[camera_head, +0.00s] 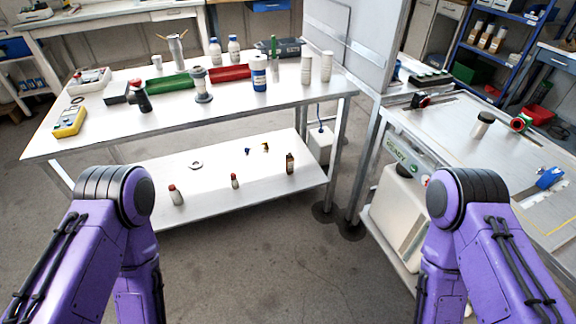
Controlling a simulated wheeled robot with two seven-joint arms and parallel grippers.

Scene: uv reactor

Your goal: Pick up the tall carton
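I cannot make out with certainty which thing is the tall carton. A small upright brown item (290,163) stands at the right of the lower shelf; it looks more like a bottle. A large pale box-like container (397,205) sits low under the right bench, and a smaller white container (320,146) is beside the left table's right legs. Both of my purple arms show at the bottom left and bottom right, bent downward. Neither gripper is in view, so what they hold cannot be seen.
The left table (222,112) carries bottles, a red tray (229,73), a green tray (169,83) and a yellow meter (70,121). Its lower shelf (225,190) holds a few small items. The right bench (468,150) stands close by. The floor between my arms is clear.

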